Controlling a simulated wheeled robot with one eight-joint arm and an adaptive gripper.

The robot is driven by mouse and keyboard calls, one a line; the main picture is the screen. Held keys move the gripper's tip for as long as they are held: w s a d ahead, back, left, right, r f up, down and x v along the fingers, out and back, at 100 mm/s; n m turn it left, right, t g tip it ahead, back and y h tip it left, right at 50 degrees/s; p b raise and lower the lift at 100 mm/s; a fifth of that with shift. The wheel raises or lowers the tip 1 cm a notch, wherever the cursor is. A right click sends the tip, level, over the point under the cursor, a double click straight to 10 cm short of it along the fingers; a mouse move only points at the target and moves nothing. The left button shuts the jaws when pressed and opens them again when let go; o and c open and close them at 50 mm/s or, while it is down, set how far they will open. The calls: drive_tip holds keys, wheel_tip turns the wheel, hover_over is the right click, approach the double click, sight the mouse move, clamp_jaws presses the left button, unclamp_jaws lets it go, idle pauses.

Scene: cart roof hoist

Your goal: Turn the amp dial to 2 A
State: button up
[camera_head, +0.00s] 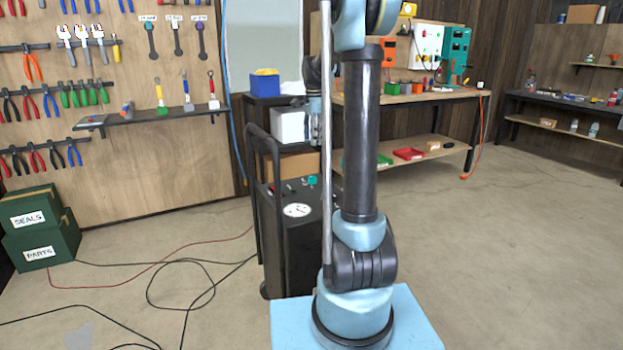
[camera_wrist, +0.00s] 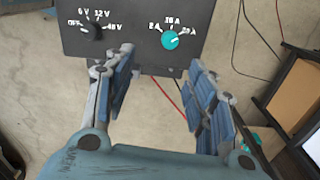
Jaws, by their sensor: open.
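The amp dial (camera_wrist: 170,40) is a round teal knob on a dark panel (camera_wrist: 138,57) in the wrist view. White labels around it include 2 A at its upper left, a middle value above and a higher value at its right. Its pale pointer mark seems to face right, away from 2 A, but is small. My gripper (camera_wrist: 162,57) is open, its fingers apart and empty below the dial in the picture; I see no contact. In the head view the teal knob (camera_head: 312,180) is on top of the black wheeled cart (camera_head: 285,250), partly behind my arm.
A black voltage dial (camera_wrist: 95,32) sits left of the amp dial, near my left finger. The cart has a tall handle (camera_head: 263,140) and a round white gauge (camera_head: 297,210). Cables (camera_head: 190,270) lie on the floor at left. A workbench (camera_head: 430,97) stands behind; the floor at right is clear.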

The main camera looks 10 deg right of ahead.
sight(312, 177)
drive_tip(key=shift+m, duration=0.5)
drive_tip(key=w+f, duration=0.1)
drive_tip(key=f, duration=1.1)
drive_tip(key=w+f, duration=0.1)
drive_tip(key=f, duration=0.5)
drive_tip(key=shift+w, duration=0.35)
drive_tip(key=c, duration=1.1)
drive_tip(key=shift+a, duration=0.1)
